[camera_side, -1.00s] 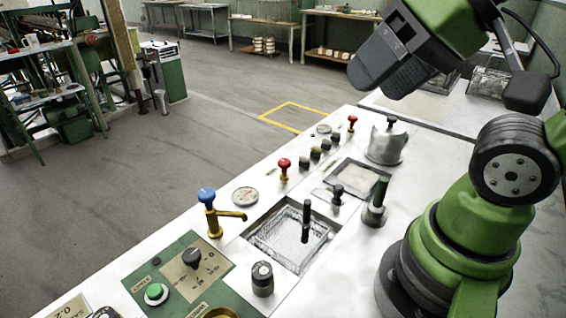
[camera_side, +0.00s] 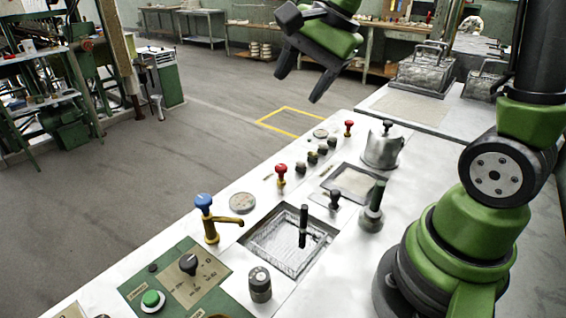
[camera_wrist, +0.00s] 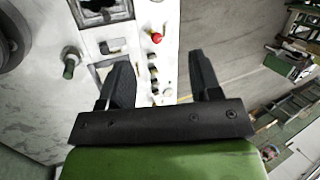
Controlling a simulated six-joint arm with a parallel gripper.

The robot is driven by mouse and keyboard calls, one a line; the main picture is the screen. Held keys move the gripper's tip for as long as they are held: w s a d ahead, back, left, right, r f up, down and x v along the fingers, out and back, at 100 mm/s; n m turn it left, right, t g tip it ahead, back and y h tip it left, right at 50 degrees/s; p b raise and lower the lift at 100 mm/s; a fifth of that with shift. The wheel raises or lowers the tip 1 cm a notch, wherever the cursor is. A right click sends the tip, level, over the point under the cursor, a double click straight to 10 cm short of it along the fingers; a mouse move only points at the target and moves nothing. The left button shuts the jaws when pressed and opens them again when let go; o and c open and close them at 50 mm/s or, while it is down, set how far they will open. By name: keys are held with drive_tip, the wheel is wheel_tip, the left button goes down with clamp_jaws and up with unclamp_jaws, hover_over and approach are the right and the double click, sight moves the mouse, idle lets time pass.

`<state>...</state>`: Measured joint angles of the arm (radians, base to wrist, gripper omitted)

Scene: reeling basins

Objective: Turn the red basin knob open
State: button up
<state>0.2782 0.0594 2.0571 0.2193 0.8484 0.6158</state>
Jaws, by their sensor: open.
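Two red knobs stand on the white bench in the side view, one nearer the camera (camera_side: 281,169) and one farther back (camera_side: 348,124). I cannot tell by label which is the basin knob. One red knob (camera_wrist: 157,38) shows in the wrist view, beyond the fingertips and between their lines. My gripper (camera_side: 299,86) is open and empty, high above the bench's far left part, its fingers pointing down. In the wrist view my gripper (camera_wrist: 159,66) shows both fingers spread apart. It touches no knob.
A blue-topped brass tap (camera_side: 211,225), a sunken basin with a wire tray (camera_side: 268,246), several dark knobs (camera_side: 313,158) and a metal pot (camera_side: 382,150) stand on the bench. A green control panel (camera_side: 215,268) is at the near end. Open floor lies left of the bench.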

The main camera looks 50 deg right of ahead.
drive_tip(key=w+d+f+m+g, duration=0.1)
drive_tip(key=w+d+f+m, duration=0.3)
drive_tip(key=f+m, duration=0.15)
drive_tip(key=m+y, duration=0.1)
drive_tip(key=m, duration=0.4)
approach(281, 166)
drive_tip(key=shift+g, duration=0.3)
drive_tip(key=x, duration=0.9)
drive_tip(key=shift+w+r, duration=0.1)
drive_tip(key=shift+w, duration=0.1)
drive_tip(key=c, duration=0.9)
